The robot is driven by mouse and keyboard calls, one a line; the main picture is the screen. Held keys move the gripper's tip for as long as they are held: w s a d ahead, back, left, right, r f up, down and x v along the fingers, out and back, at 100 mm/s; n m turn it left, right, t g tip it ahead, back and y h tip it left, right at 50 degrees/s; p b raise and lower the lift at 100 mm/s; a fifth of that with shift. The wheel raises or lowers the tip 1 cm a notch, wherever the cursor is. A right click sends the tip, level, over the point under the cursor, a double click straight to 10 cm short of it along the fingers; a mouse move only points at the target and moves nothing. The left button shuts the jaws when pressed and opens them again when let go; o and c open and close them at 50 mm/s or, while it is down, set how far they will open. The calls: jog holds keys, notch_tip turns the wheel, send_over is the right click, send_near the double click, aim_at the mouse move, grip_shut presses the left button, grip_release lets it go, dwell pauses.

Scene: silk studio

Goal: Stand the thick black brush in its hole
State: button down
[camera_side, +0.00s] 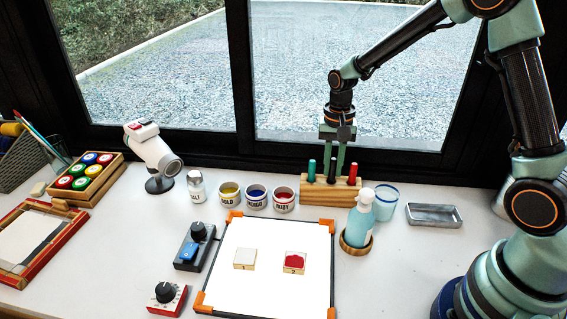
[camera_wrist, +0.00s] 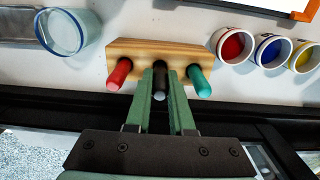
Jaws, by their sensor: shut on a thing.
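The thick black brush (camera_wrist: 161,88) is upright between the fingers of my gripper (camera_wrist: 162,75), at the middle of the wooden brush block (camera_wrist: 190,52). In the side view, my gripper (camera_side: 334,166) points down over the block (camera_side: 325,197), shut on the black brush (camera_side: 332,171). A green brush (camera_side: 311,170) stands in the block to the left and a red brush (camera_side: 353,173) to the right. The brush's lower end is hidden at the block, so I cannot tell how deep it sits.
Paint cups (camera_side: 256,197) stand left of the block. A blue bottle (camera_side: 359,219) stands close in front of its right end, with a glass (camera_side: 385,202) and a metal tray (camera_side: 434,214) farther right. The window frame (camera_side: 400,158) is close behind.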

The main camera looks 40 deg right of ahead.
jog(key=shift+f, duration=0.5)
dwell(0.6)
jog(key=c, duration=0.7)
grip_release()
notch_tip(320, 180, up, 12)
jog(key=shift+f, duration=0.1)
jog(key=shift+r, duration=0.2)
